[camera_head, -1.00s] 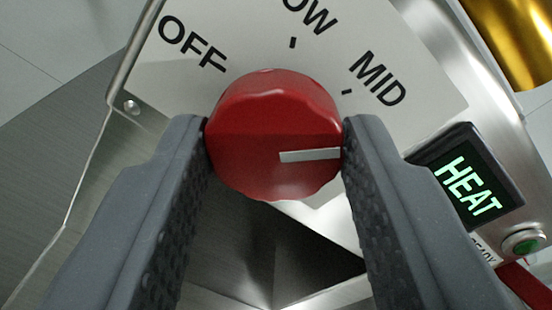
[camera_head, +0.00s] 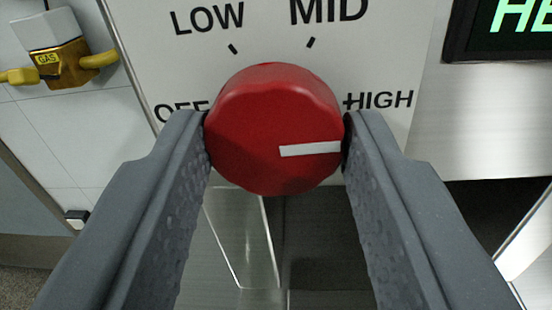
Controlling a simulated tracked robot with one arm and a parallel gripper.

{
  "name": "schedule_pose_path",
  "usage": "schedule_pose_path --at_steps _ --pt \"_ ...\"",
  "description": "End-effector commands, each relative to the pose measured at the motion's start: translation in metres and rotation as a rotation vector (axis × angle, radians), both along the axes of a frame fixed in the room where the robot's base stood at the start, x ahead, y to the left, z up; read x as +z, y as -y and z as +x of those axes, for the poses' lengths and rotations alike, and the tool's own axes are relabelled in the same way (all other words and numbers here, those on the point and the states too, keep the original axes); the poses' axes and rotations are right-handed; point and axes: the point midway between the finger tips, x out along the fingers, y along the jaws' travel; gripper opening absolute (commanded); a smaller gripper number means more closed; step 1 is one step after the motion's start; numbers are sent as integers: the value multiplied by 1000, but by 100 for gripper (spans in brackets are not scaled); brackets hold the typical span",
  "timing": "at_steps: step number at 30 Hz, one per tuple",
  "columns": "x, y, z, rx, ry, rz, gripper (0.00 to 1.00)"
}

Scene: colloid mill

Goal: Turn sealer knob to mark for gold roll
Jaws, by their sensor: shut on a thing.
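The red sealer knob (camera_head: 262,125) sits on a white dial plate (camera_head: 400,60) in the middle of the view. Its white pointer line (camera_head: 310,149) points right, level, toward the word HIGH (camera_head: 379,100). The plate also reads OFF (camera_head: 181,111), LOW (camera_head: 208,18) and MID (camera_head: 328,11). My gripper (camera_head: 276,135) is shut on the knob, one finger on its left side and one on its right. The left finger covers part of the OFF word. No gold roll shows now.
A display with green letters (camera_head: 520,20), cut off by the edge, is at the upper right. At the left a gas valve (camera_head: 62,62) with yellow pipes is on the wall. Bare metal surfaces lie below the knob.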

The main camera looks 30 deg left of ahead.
Motion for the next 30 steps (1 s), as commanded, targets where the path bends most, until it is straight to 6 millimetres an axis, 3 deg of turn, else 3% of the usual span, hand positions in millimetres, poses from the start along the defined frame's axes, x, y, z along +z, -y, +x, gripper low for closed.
schedule_pose_path --at_steps 20,21,23,30 --pt "-5 2 -1 -4 -30 64 15" --pt "-5 2 -1 -4 -30 64 40" --pt "-4 2 -1 -4 -30 64 57" --pt "-2 1 0 -1 -25 63 60"
